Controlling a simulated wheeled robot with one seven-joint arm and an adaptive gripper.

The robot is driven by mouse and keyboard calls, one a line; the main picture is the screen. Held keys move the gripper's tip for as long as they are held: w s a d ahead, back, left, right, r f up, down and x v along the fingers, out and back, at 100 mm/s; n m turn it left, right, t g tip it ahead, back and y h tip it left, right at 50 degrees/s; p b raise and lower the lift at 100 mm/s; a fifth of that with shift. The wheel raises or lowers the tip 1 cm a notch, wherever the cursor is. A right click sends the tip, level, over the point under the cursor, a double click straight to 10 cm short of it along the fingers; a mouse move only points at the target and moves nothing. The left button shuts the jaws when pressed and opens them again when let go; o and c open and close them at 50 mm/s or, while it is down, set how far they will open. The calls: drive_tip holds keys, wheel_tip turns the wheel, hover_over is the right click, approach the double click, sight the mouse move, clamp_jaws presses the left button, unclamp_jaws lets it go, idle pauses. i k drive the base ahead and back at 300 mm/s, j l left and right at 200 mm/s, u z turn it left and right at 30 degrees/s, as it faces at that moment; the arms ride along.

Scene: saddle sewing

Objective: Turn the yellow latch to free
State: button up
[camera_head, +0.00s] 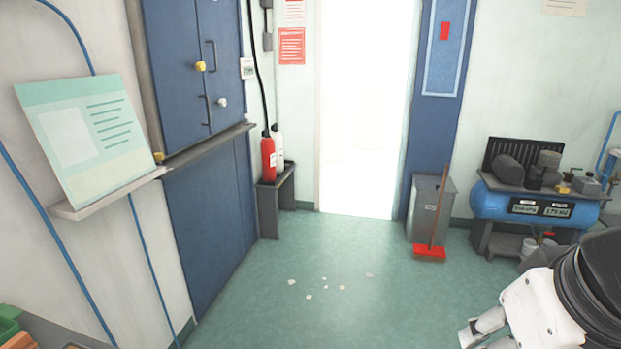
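A blue cabinet (180,75) is set in the left wall. A yellow round latch or knob (200,66) sits on its upper door, beside a dark handle. A whitish knob (222,102) is lower and to the right, by a second handle. A smaller yellow piece (159,157) is at the cabinet's lower left corner, by the ledge. Which way the yellow latch is turned is too small to tell. My gripper (474,336) is at the bottom right, partly cut off by the frame edge, far from the cabinet. Whether its fingers are open is unclear.
A ledge (210,145) runs below the upper doors. A sloped board (85,135) stands on a shelf to the left. Extinguishers (268,158) stand on a low bench. A grey bin (428,200), red broom head (429,253) and blue compressor (525,207) are right. Floor between is mostly clear.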

sight(201, 66)
drive_tip(key=i, duration=0.45)
drive_tip(key=i+l+u, duration=0.15)
drive_tip(key=i, duration=0.25)
drive_tip(key=i+u, duration=0.45)
drive_tip(key=i+l+u, duration=0.25)
drive_tip(key=i+u, duration=0.2)
